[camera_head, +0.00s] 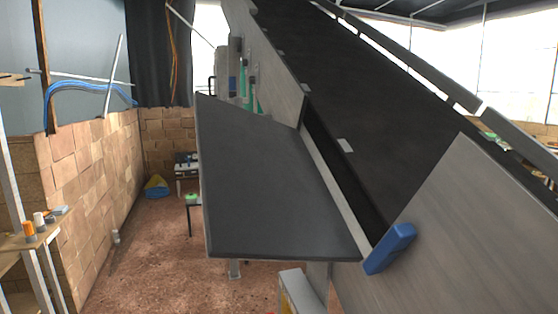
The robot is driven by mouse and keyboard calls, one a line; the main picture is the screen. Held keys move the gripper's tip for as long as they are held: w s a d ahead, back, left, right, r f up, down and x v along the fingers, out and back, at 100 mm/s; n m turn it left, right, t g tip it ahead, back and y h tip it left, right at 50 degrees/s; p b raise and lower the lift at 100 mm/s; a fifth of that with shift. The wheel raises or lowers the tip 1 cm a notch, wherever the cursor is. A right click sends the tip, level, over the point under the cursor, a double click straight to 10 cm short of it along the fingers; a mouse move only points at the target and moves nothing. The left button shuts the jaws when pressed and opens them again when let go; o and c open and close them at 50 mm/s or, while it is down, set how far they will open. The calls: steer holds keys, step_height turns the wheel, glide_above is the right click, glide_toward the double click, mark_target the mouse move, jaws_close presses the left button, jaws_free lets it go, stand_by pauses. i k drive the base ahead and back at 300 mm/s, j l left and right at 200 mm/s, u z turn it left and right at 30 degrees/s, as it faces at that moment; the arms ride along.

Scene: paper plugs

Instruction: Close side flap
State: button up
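The side flap (265,180) is a large flat dark grey panel in the middle of the head view. It hangs open, tilted outward to the left from the side of an inclined conveyor (360,110). A dark opening shows between the flap and the conveyor belt, along a light metal edge (335,180). A blue block-like part (390,248), perhaps a handle or latch, sits on the conveyor's grey side wall (460,230) near the flap's lower right corner. My gripper is not in this view.
A brick wall (75,190) runs along the left. A wooden shelf (35,238) with small items stands at the left edge. A small table (190,205) with a green item is behind the flap. A box-like stand (300,290) is below it. Brown floor (150,270) at left looks mostly clear.

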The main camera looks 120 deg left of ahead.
mark_target(264, 196)
steer(key=k+j+u, duration=0.1)
steer(key=u, duration=0.35)
steer(key=k+j+u, duration=0.25)
steer(key=u, duration=0.25)
steer(key=k+j+u, duration=0.15)
steer(key=u, duration=0.3)
steer(key=k+j+u, duration=0.1)
steer(key=j+u, duration=0.35)
